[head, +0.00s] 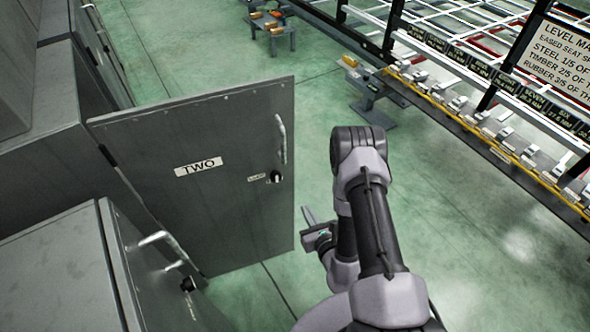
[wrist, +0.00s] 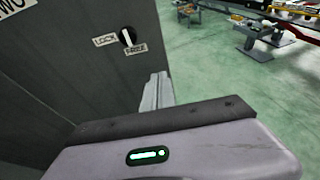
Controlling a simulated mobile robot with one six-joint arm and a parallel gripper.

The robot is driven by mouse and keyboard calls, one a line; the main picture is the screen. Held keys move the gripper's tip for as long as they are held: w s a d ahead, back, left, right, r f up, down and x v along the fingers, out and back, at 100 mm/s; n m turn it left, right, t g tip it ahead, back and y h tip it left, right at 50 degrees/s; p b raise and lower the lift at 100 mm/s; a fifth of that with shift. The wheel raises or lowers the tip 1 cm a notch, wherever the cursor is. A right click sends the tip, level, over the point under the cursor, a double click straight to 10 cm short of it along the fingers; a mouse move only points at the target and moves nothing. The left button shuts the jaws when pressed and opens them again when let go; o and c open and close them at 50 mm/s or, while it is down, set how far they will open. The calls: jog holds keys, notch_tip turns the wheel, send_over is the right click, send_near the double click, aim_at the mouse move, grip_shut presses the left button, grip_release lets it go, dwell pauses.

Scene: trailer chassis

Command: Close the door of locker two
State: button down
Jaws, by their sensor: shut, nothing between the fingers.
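The door of locker two (head: 215,215) stands swung open on its left hinge side, with its outer face towards me. It carries a "TWO" label (head: 198,167), a handle (head: 281,138) and a lock knob (head: 275,177). In the wrist view the knob (wrist: 128,37) shows between "LOCK" and "FREE" labels on the door (wrist: 75,75). My gripper (head: 309,215) is shut and empty, just right of the door's lower free edge. In the wrist view my gripper's fingers (wrist: 157,92) overlap the door's edge; I cannot tell whether they touch it.
Another locker (head: 150,270) with a handle stands in front at the lower left. More lockers (head: 85,50) stand behind. A trailer frame with a sign (head: 555,60) and small stands (head: 365,85) are at the right and back. The green floor (head: 480,220) right of my arm is clear.

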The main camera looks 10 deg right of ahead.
aim_at(290, 179)
jog(key=b+x, duration=0.1)
jog(key=x, duration=0.3)
jog(key=b+x, duration=0.1)
jog(key=x, duration=0.3)
jog(key=b+x, duration=0.2)
jog(key=x, duration=0.2)
jog(key=shift+w+d+r, duration=0.1)
jog(key=shift+w+r, duration=0.05)
jog(key=shift+w, duration=0.65)
